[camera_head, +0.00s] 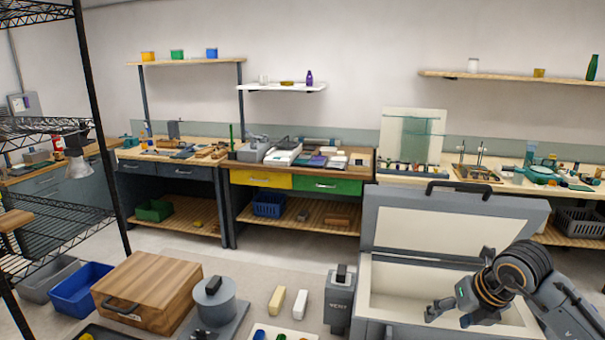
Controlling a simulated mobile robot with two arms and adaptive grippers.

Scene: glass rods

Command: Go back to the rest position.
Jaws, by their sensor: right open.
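My right gripper (447,316) comes in from the lower right on my dark arm. It is open, with its fingers pointing down and left, and I see nothing between them. It is over the opening of a large grey box (376,300) with a pale inside. The box lid (430,232) stands raised at the back. I cannot tell how far the fingers reach into the box. My left gripper is not in view.
Left of the box are a dark grey container (340,308), white and yellow blocks (300,304), a round grey device (214,305) and a wooden box (150,290). A black wire shelf (60,215) stands at left. Workbenches (300,205) line the back wall.

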